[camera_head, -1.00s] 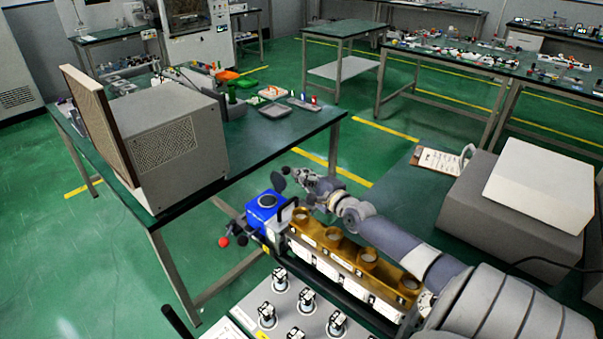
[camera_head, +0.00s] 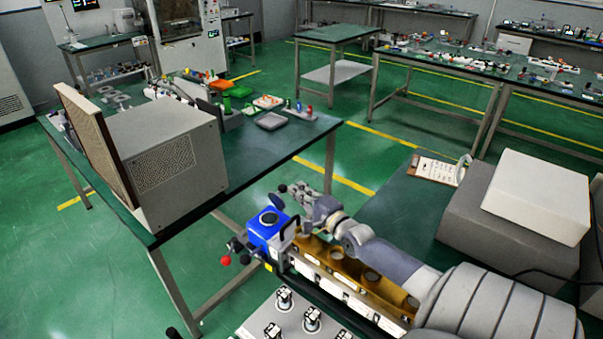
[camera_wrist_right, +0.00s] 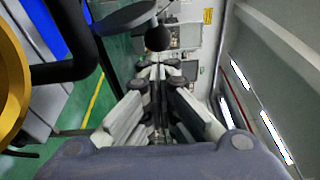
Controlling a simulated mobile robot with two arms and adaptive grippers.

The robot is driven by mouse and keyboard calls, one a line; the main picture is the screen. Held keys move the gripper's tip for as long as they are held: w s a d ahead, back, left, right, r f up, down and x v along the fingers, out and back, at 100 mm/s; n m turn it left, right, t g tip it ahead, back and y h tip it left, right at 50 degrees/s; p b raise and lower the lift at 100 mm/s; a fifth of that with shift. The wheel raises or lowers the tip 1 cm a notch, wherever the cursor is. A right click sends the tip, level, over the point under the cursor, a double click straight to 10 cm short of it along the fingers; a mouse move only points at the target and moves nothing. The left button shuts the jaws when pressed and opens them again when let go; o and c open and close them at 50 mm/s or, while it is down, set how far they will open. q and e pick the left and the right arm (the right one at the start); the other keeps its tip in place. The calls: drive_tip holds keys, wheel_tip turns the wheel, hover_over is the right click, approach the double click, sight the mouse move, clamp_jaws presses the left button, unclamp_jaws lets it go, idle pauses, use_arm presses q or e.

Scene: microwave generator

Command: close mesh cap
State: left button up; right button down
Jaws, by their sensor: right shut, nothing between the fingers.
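The brass-coloured piece (camera_head: 340,262) with round openings lies along a white-sided unit, and a blue box (camera_head: 266,228) stands at its far end. My right gripper (camera_head: 289,190) is over the far end of the brass piece, beside and above the blue box. In the right wrist view its fingers (camera_wrist_right: 157,68) are together and empty. A dark disc (camera_wrist_right: 125,17) and a dark ball (camera_wrist_right: 158,38) lie just beyond the fingertips; contact is unclear. The disc may be the mesh cap, but no mesh shows on it. My left gripper is not in view.
A grey box with a mesh-faced panel (camera_head: 98,145) stands on the green table (camera_head: 250,160) at left. A white-topped grey box (camera_head: 535,195) is at right. A black handle (camera_head: 289,234) rises beside the blue box. Red and dark balls (camera_head: 226,261) stick out left of it.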

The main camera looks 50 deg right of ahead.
sight(284, 185)
drive_tip(key=a, duration=0.1)
drive_tip(key=a+r+p, duration=0.1)
drive_tip(key=a+p, duration=0.1)
drive_tip(key=shift+s+a+r, duration=0.1)
drive_tip(key=shift+a+r, duration=0.05)
drive_tip(key=shift+r, duration=0.15)
drive_tip(key=shift+a+p, duration=0.55)
drive_tip(key=shift+a, duration=0.3)
drive_tip(key=shift+s+a+f, duration=0.1)
drive_tip(key=shift+a+f, duration=0.05)
drive_tip(key=shift+a, duration=0.3)
drive_tip(key=shift+s+a+f, duration=0.1)
drive_tip(key=shift+a+f, duration=0.05)
drive_tip(key=shift+a, duration=0.25)
